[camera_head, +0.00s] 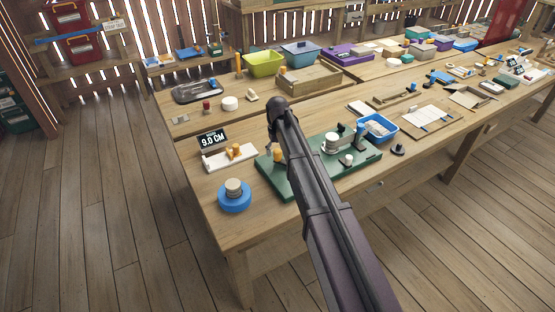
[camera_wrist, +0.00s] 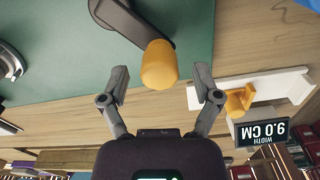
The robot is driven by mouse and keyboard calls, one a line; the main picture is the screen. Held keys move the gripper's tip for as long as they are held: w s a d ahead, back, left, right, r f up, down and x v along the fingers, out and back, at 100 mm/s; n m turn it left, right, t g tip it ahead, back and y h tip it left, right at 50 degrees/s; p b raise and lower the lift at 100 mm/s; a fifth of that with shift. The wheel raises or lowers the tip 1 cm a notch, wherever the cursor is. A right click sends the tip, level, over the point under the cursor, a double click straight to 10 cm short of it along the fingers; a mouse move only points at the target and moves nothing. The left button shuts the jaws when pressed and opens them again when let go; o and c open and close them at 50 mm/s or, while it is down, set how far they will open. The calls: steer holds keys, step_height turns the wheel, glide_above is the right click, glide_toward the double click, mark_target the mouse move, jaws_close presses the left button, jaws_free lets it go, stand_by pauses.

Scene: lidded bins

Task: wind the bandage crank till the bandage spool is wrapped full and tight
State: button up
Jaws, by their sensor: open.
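A green baseboard (camera_head: 304,184) on the table carries the bandage winder. Its crank has an orange knob handle (camera_wrist: 158,66) on a dark crank arm (camera_wrist: 146,22); the orange knob also shows in the head view (camera_head: 278,156). A whitish roll (camera_head: 331,144), probably the bandage spool, sits on the board just right of my arm. My gripper (camera_wrist: 161,76) is open, with one finger on each side of the knob and a visible gap to both. In the head view my gripper (camera_head: 272,141) is partly hidden by my arm, which also covers the middle of the board.
A white caliper-like gauge (camera_head: 229,157) with a "9.0 CM" sign (camera_head: 212,138) stands left of the board. A blue round holder (camera_head: 234,199) with a roll is at the front left. A blue basket (camera_head: 379,128) stands behind the board's right end.

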steer(key=shift+f+b, duration=0.8)
steer(key=shift+f, duration=0.25)
jaws_close()
